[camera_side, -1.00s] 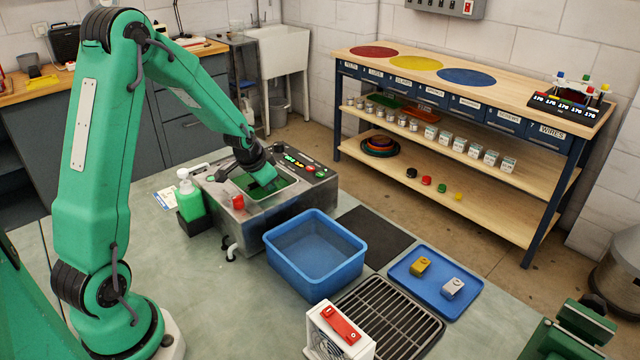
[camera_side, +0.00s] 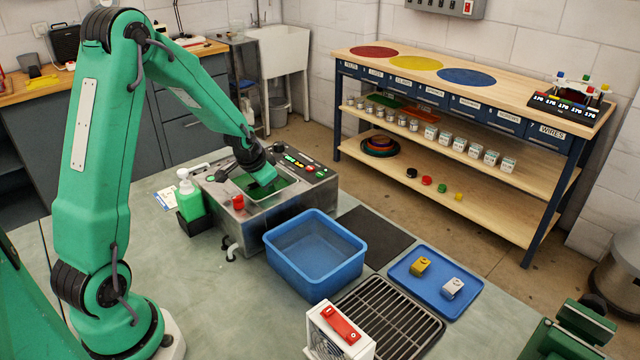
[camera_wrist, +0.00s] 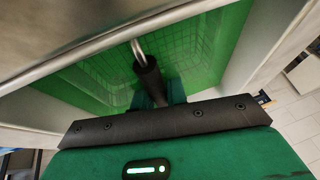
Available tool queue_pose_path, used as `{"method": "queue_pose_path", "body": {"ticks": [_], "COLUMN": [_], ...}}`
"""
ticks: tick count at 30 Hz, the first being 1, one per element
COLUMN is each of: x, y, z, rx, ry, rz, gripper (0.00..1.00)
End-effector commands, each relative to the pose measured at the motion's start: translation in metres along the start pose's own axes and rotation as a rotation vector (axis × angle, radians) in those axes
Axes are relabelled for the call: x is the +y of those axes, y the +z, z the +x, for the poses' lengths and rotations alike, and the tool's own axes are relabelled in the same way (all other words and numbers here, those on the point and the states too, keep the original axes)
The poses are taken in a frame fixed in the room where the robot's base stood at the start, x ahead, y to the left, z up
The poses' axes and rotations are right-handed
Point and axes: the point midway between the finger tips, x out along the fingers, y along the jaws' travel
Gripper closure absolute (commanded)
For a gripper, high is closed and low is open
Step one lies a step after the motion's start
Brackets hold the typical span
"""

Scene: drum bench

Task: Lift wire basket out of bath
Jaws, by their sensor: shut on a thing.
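The bath is a steel unit (camera_side: 240,221) with a tank of green liquid, left of centre in the side view. In the wrist view the wire basket (camera_wrist: 95,82) shows as a faint mesh in the green liquid. Its handle (camera_wrist: 137,50) is a metal rod with a dark grip, rising in front of my gripper. My gripper (camera_side: 264,178) is down at the tank opening and is shut on the basket's handle. The fingertips are largely hidden in both views. The basket is hidden in the side view.
A blue tub (camera_side: 315,257) stands just right of the bath. A green soap bottle (camera_side: 189,196) stands close on its left. A dark mat (camera_side: 376,236), a blue tray (camera_side: 436,283) with two small blocks, a black rack (camera_side: 392,318) and a white fan box (camera_side: 338,333) lie farther right.

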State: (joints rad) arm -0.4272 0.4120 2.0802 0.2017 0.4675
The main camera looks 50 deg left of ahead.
Motion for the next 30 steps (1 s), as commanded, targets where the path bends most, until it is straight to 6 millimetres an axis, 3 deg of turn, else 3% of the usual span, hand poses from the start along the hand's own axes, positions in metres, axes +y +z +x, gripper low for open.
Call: {"method": "queue_pose_path", "body": {"ticks": [8,24,30], "x": [-0.003,-0.017,-0.019], "y": [-0.005,-0.034,-0.038], "z": [-0.011,-0.077,-0.089], "rx": [0.003,0.004,0.001], "ry": [-0.002,-0.002,0.000], "rz": [0.000,0.000,0.000], "gripper": [1.00,1.00,1.00]}}
